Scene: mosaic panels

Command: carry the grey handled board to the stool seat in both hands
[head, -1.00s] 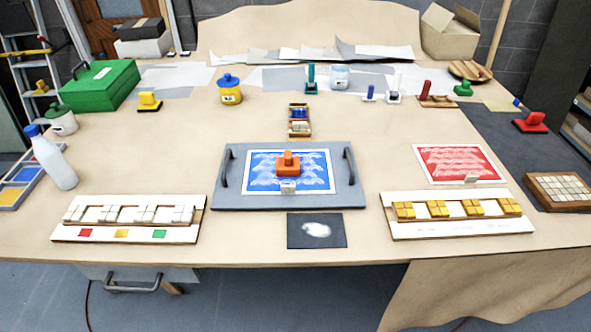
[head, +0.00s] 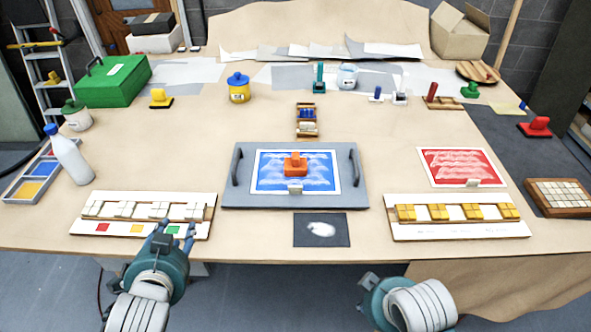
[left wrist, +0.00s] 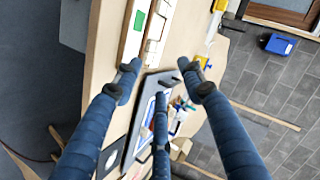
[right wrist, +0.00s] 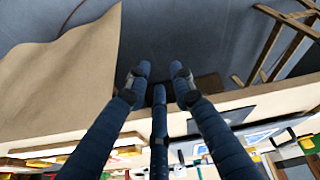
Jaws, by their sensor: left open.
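The grey handled board (head: 352,196) lies flat on the workbench, with a dark handle at its left and right ends. A blue print (head: 262,180) lies on it, with an orange handled block (head: 295,165) and a small pale block (head: 295,188) on top. My left gripper (head: 168,238) is open and empty at the bench's front edge, left of the board and by the left tile rack. My right gripper (right wrist: 160,75) is open and empty, low in front of the bench; its fingers are hidden in the head view. I cannot make out a stool seat for certain.
Tile racks flank the board: one left (head: 85,212), one right (head: 430,228). A dark card (head: 320,230) lies before it, a small wooden tray (head: 306,121) behind. A white bottle (head: 68,155) stands at left. Wooden legs (right wrist: 270,45) show in the right wrist view.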

